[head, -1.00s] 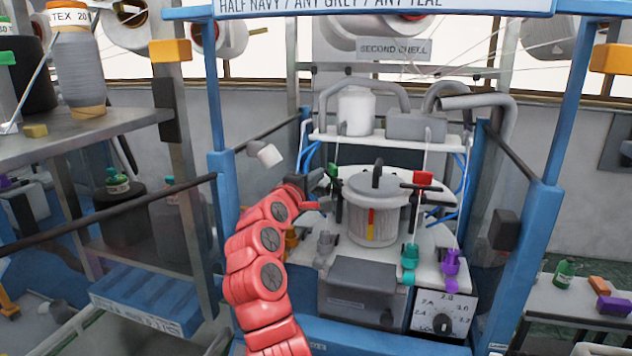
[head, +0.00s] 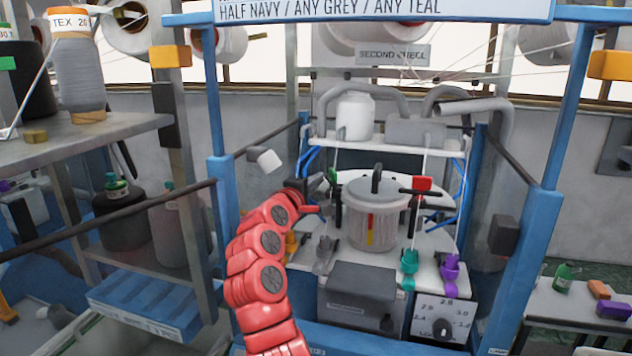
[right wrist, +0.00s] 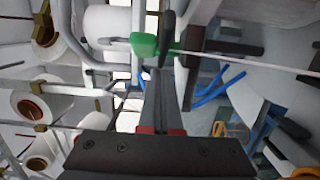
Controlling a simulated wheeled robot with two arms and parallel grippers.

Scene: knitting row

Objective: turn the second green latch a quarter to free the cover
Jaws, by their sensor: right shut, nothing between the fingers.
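A pot-shaped grey cylinder (head: 366,226) stands on the white machine deck, topped by a pale cover (head: 396,190) with a dark handle. One green latch (head: 332,175) shows at the cover's left side; it also shows in the right wrist view (right wrist: 145,45). A red latch (head: 422,184) with a dark bar is at the right side. My right gripper (head: 318,184) is shut and empty beside the green latch, its dark fingers (right wrist: 168,72) reaching towards it. I cannot tell whether they touch. A second green latch is not clearly visible. My left gripper is out of view.
Blue posts (head: 545,225) frame the machine on both sides. Teal (head: 409,262) and purple (head: 450,268) fittings stand at the front right, above a dial (head: 442,324). A grey box (head: 362,292) projects in front. A dark rail (head: 110,220) crosses the left side.

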